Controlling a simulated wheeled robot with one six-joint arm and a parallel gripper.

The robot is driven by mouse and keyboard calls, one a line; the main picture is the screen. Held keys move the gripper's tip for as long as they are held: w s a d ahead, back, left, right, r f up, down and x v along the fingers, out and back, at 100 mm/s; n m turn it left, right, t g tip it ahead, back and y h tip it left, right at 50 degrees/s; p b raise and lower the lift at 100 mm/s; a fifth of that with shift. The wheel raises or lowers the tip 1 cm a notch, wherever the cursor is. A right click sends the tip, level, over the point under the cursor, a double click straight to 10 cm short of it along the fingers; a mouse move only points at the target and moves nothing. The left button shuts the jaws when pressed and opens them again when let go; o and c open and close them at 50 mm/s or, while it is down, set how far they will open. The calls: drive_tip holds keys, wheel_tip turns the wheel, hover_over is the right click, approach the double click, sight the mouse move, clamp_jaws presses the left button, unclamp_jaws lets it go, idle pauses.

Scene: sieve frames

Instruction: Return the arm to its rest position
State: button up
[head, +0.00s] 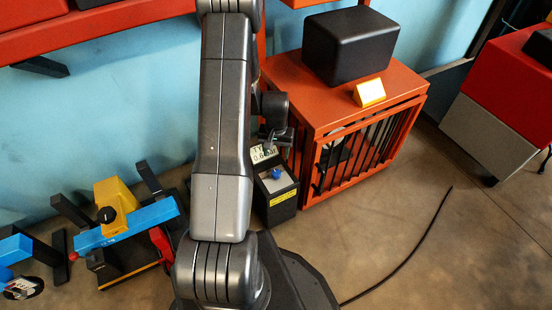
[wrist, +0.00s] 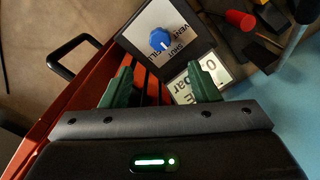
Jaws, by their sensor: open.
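My arm stands upright through the middle of the head view, and its upper end leaves the top of the picture. My gripper (head: 277,137) shows partly behind the arm, just above a small black box (head: 283,212) with a blue knob (head: 276,174) and a display (head: 264,152). In the wrist view my gripper (wrist: 160,74) has its two green fingers apart with nothing held between them. The blue knob (wrist: 161,39) on its white labelled plate and the display (wrist: 203,80) lie just beyond the fingertips. I cannot tell whether a finger touches the display.
An orange barred cabinet (head: 345,160) carrying a black box (head: 350,46) and a yellow block (head: 369,93) stands right of the gripper. Blue and yellow equipment (head: 125,222) sits at left. A black cable (head: 410,250) crosses otherwise clear floor at right.

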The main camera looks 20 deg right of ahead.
sight(276, 172)
drive_tip(key=shift+r, duration=1.1)
wheel_tip(276, 172, down, 14)
drive_tip(key=b, duration=0.3)
drive_tip(key=shift+r, duration=0.1)
